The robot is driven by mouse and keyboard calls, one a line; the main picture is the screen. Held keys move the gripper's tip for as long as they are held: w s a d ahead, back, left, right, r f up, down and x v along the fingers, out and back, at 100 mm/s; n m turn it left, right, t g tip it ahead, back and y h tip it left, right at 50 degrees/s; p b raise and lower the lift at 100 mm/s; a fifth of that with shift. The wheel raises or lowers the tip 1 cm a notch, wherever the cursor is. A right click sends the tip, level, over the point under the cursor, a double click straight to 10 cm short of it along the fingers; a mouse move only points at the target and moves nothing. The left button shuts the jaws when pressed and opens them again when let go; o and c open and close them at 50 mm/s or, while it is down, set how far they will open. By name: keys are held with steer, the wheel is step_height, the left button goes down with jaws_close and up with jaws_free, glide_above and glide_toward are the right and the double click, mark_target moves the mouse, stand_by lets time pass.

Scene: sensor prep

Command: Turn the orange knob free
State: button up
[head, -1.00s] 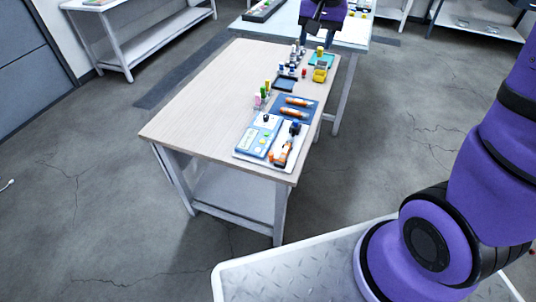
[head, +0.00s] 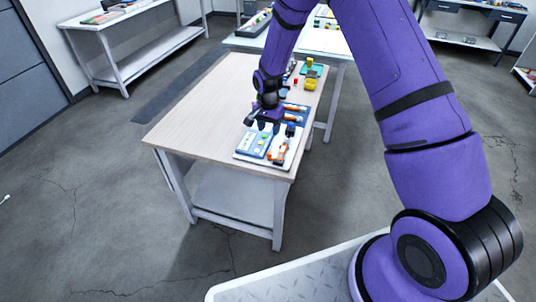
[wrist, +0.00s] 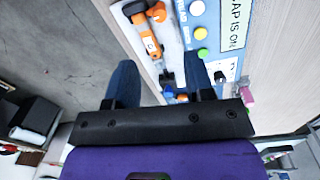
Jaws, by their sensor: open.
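An orange handheld device (head: 279,153) with dark ends lies on a white board at the near end of the wooden table; it also shows in the wrist view (wrist: 149,40). Beside it is a blue panel (head: 250,145) with white, yellow and green buttons and a "CAP IS ON" label. My gripper (head: 264,126) is open and empty above the panel's far end. In the wrist view its blue fingers (wrist: 159,62) point toward the device and panel.
Orange-bodied tools on a blue mat (head: 296,107) lie just beyond, partly hidden by my arm. A yellow object (head: 310,84) and a green tray stand farther back. The table's left half (head: 205,110) is bare.

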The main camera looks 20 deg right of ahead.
mark_target(269, 152)
step_height(269, 152, down, 11)
steer(key=shift+s+f, duration=0.1)
steer(key=shift+s, duration=0.05)
stand_by(0.4)
jaws_close()
